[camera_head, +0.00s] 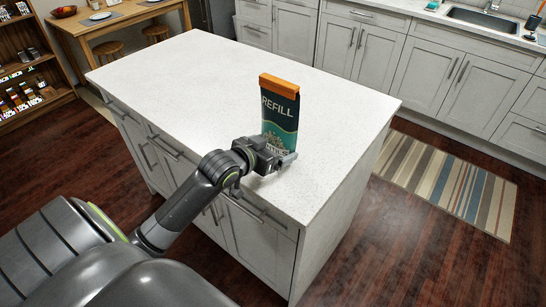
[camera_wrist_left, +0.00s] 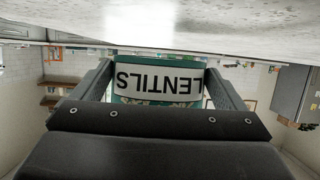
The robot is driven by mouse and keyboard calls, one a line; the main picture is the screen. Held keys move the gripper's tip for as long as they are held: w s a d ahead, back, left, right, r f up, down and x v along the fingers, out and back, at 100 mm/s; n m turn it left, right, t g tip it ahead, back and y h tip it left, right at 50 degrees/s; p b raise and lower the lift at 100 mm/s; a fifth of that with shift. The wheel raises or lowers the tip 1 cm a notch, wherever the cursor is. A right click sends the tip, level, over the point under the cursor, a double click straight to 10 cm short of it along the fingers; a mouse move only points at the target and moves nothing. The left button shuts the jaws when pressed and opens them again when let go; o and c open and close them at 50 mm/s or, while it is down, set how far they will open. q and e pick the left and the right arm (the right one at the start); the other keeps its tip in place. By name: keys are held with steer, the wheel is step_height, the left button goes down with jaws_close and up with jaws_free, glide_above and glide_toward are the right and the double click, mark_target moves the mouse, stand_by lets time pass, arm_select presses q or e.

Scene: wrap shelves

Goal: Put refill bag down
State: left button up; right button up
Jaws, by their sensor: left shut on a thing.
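The refill bag (camera_head: 280,113) is dark teal with an orange top band and the word REFILL. It is upright over the white island top (camera_head: 220,75), near its front right part. My left gripper (camera_head: 277,160) is shut on the lower part of the bag. In the left wrist view, the bag (camera_wrist_left: 158,82) shows a LENTILS label, upside down, between the two fingers (camera_wrist_left: 158,92). I cannot tell whether the bag's bottom touches the counter, as the gripper hides it. My right gripper is not in view.
The rest of the island top is clear. Its right edge drops to a wooden floor with a striped rug (camera_head: 455,184). A wooden shelf (camera_head: 30,65) with several goods stands at the far left, near a wooden table (camera_head: 115,17). Grey cabinets (camera_head: 375,45) line the back.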

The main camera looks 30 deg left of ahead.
arm_select(q)
steer(key=shift+f, duration=1.65)
steer(key=o, duration=1)
steer(key=v, duration=1.2)
